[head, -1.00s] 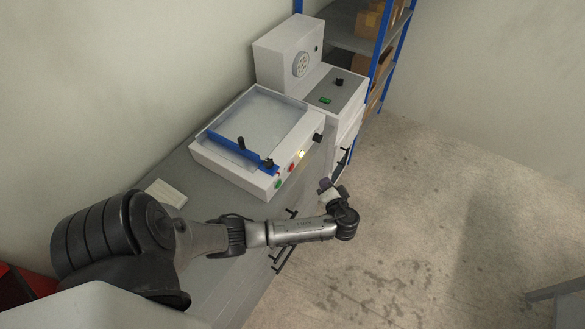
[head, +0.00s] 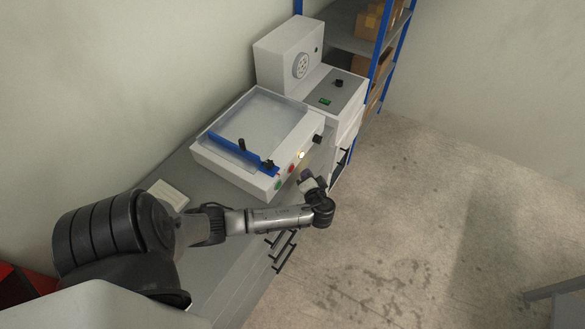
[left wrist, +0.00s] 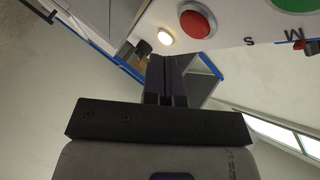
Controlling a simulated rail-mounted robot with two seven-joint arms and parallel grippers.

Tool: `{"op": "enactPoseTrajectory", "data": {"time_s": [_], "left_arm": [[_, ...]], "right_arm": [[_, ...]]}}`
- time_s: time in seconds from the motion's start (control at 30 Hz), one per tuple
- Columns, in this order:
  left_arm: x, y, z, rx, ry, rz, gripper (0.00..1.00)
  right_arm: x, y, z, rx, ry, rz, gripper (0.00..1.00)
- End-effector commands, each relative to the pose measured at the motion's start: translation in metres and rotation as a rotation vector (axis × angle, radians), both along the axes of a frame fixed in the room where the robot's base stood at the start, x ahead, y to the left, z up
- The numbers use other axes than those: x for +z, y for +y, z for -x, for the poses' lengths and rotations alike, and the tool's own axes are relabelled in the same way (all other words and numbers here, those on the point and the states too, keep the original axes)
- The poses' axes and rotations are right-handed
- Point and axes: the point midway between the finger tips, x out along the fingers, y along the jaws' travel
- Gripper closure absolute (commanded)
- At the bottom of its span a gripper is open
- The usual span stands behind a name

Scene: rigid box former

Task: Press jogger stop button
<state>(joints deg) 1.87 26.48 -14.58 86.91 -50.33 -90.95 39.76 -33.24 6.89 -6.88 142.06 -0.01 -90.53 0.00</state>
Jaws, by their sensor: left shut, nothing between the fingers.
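The jogger (head: 238,176) is a white box with a tray top and a blue bar (head: 232,148), standing on the grey cabinet. Its front face carries a green button (head: 278,184), a red stop button (head: 291,169), a lit white lamp (head: 301,155) and a black knob (head: 318,139). In the left wrist view the red button (left wrist: 197,20) is large, near the top, beside the lit lamp (left wrist: 165,37) and the green button (left wrist: 295,3). My left gripper (head: 306,175) is shut and empty, just in front of the button face. Its fingers (left wrist: 166,75) point toward the panel; a gap to the red button seems to remain.
A second white machine (head: 290,50) with a dial and a green switch stands behind the jogger. A pale pad (head: 168,194) lies on the cabinet top. A blue-framed shelf (head: 345,38) with boxes stands at the back. The floor (head: 430,210) to the right is open.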

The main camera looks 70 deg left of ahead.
Motion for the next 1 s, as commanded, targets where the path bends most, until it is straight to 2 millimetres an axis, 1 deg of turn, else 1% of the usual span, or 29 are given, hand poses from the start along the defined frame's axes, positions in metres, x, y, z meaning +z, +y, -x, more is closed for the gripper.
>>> {"op": "enactPoseTrajectory", "data": {"time_s": [0.1, 0.3, 1.0], "left_arm": [[0.0007, 0.0069, 0.0052, 0.001, 0.001, -0.001, 1.00], [0.0005, 0.0120, 0.0083, 0.001, 0.000, -0.001, 1.00], [0.0002, 0.0125, 0.0088, 0.001, 0.000, -0.001, 1.00]], "right_arm": [[0.0028, 0.0009, 0.0000, -0.002, 0.000, -0.003, 0.57], [0.0039, 0.0014, 0.0000, -0.004, 0.000, -0.005, 0.57], [0.0038, -0.0016, 0.0001, 0.004, 0.000, 0.005, 0.57]]}}
